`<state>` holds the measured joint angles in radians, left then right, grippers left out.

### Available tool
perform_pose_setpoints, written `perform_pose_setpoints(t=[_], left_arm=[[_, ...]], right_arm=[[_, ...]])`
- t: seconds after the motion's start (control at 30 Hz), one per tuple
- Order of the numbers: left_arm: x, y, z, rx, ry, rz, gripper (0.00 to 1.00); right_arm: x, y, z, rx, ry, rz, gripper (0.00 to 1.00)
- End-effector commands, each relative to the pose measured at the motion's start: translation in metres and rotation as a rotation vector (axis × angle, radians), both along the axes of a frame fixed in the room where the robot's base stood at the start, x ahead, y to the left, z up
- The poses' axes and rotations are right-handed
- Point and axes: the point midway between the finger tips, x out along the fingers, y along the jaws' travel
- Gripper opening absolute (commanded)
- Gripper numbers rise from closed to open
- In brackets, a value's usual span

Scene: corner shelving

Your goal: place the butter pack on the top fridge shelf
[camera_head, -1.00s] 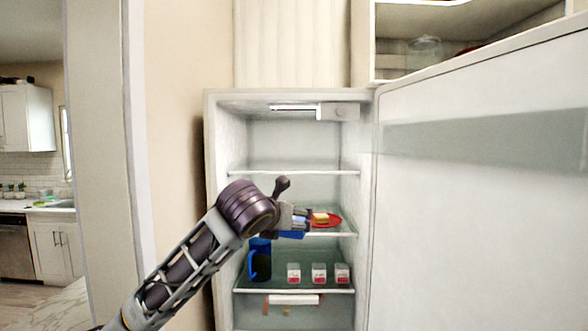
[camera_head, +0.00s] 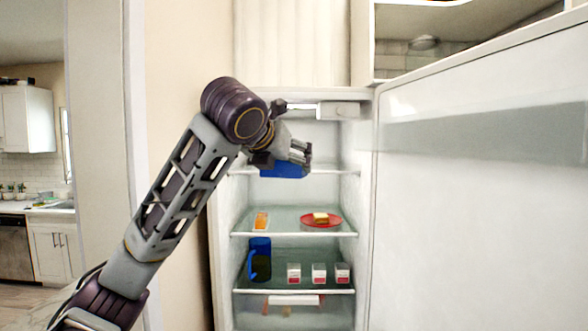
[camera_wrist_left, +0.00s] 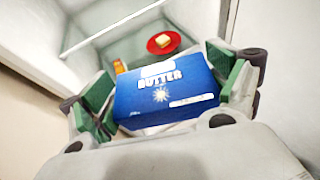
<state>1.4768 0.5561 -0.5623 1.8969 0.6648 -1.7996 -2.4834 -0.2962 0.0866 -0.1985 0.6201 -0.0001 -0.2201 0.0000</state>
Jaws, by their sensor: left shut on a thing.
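The butter pack is a blue box with white lettering, seen close in the left wrist view (camera_wrist_left: 165,93) and partly in the head view (camera_head: 283,170). My left gripper (camera_head: 303,155) is shut on it; in the left wrist view green-padded fingers (camera_wrist_left: 168,100) flank the box on both sides. In the head view the pack is at about the height of the top fridge shelf (camera_head: 345,168), in front of or over its front edge; I cannot tell which. The gripper hides part of that shelf. My right gripper is in neither view.
The middle shelf holds a red plate (camera_head: 308,222) with a yellow piece of food and an orange item (camera_head: 261,221). The lower shelf holds a blue pitcher (camera_head: 259,262) and several small red-and-white cartons (camera_head: 319,274). The open fridge door (camera_head: 480,200) bounds the right side.

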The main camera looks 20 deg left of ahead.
Motion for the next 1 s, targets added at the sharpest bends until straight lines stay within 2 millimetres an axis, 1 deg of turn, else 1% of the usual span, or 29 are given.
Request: perform_pose_setpoints(t=[0.03,0.1,0.37,0.53,0.77,1.0], left_arm=[[-0.003,-0.001,0.009,-0.001,-0.005,-0.003,0.58],[-0.007,-0.001,0.019,-0.001,-0.005,-0.006,0.58],[-0.022,-0.004,0.054,-0.001,-0.004,-0.021,0.58],[-0.033,-0.006,0.077,-0.001,-0.004,-0.032,0.58],[-0.048,-0.008,0.107,-0.001,-0.003,-0.046,0.58],[-0.064,-0.009,0.133,-0.001,-0.004,-0.059,0.58]], right_arm=[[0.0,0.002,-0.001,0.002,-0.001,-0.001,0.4],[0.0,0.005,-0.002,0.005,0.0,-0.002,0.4],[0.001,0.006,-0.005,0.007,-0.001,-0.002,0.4],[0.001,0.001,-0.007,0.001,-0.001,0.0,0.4],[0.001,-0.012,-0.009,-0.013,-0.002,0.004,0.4],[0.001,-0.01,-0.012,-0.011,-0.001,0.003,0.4]])
